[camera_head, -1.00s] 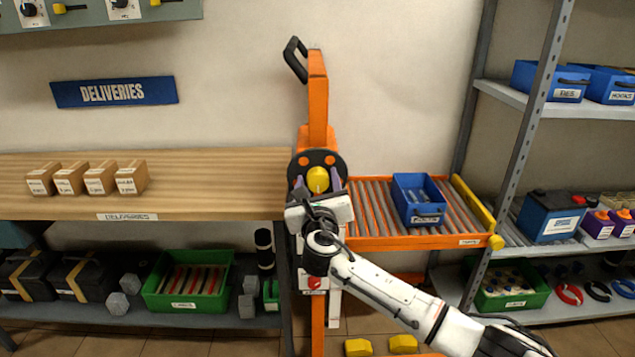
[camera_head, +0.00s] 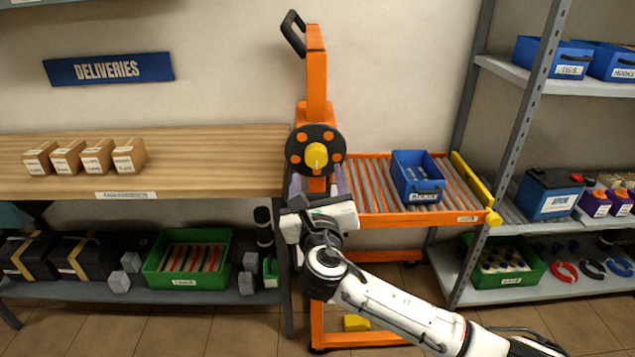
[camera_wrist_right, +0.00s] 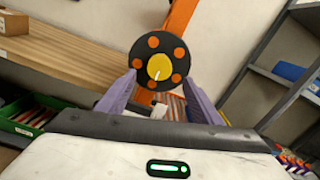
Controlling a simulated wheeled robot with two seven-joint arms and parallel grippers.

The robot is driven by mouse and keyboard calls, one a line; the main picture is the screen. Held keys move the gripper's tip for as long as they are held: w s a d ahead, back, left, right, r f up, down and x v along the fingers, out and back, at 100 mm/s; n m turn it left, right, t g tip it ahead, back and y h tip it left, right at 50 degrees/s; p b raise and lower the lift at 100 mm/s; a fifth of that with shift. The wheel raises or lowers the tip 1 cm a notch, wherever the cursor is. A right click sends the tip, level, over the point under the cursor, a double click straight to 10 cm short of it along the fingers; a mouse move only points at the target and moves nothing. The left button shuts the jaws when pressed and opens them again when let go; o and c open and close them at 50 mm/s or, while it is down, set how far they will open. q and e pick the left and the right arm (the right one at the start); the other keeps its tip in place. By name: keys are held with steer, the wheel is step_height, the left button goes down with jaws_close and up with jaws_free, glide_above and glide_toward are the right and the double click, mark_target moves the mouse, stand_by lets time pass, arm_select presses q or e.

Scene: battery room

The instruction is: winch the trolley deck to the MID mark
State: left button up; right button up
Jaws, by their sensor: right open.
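The orange trolley (camera_head: 316,75) stands upright in the middle, with a black handle at its top. Its winch wheel (camera_head: 301,155) is a black disc with orange spots and a yellow hub (camera_head: 316,156). The roller deck (camera_head: 385,216) extends to the right, level, and bears a blue bin (camera_head: 413,178). My right gripper (camera_head: 320,190) is open, just below the winch wheel in the head view. In the right wrist view the wheel (camera_wrist_right: 141,62) shows ahead, beyond the parted purple fingers (camera_wrist_right: 160,95), which hold nothing. The MID mark cannot be made out. My left gripper is not in view.
A wooden bench (camera_head: 220,160) with several cartons stands left of the trolley. A lower shelf (camera_head: 220,299) bears a green crate (camera_head: 153,277). A grey rack (camera_head: 535,87) with bins and batteries stands close to the deck's right end.

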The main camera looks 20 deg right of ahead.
steer(key=shift+s+a, duration=0.1)
steer(key=shift+s, duration=0.35)
